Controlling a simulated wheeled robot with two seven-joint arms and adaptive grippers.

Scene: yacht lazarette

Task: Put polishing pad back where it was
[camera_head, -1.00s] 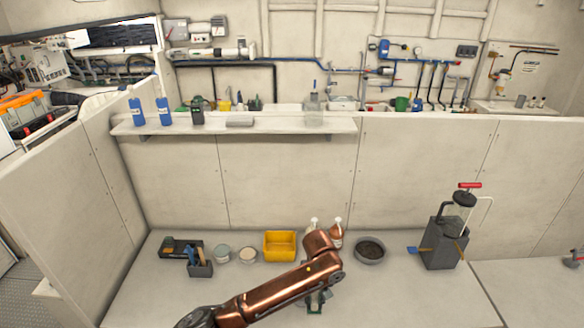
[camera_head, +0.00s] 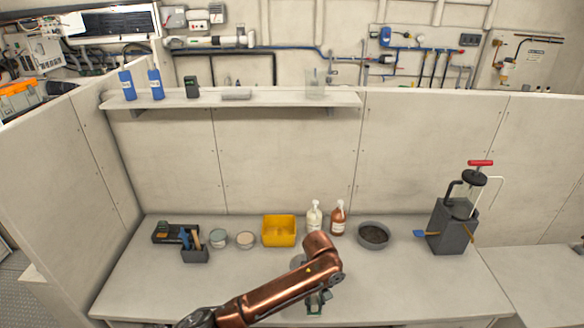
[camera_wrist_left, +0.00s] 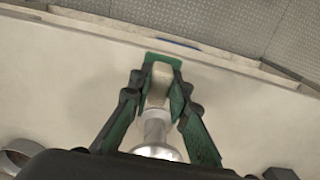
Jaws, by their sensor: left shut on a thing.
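My left gripper (camera_head: 316,302) points down over the front part of the workbench. It is shut on a small pale block with a green edge (camera_wrist_left: 160,72), which I take to be the polishing pad; it also shows in the wrist view between the dark, green-lined fingertips (camera_wrist_left: 158,88). In the head view the pad is mostly hidden by the arm and gripper. Whether it touches the bench I cannot tell. A pale, shiny round object (camera_wrist_left: 157,140) lies behind the fingers in the wrist view. My right gripper is out of view.
On the bench (camera_head: 400,290) stand a yellow bin (camera_head: 279,231), a white bottle (camera_head: 314,218), a brown bottle (camera_head: 338,218), a grey bowl (camera_head: 373,235), two small tubs, a tool holder (camera_head: 195,255) and a grey pump can (camera_head: 448,228). A shelf (camera_head: 270,100) runs above. Bench at front right is clear.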

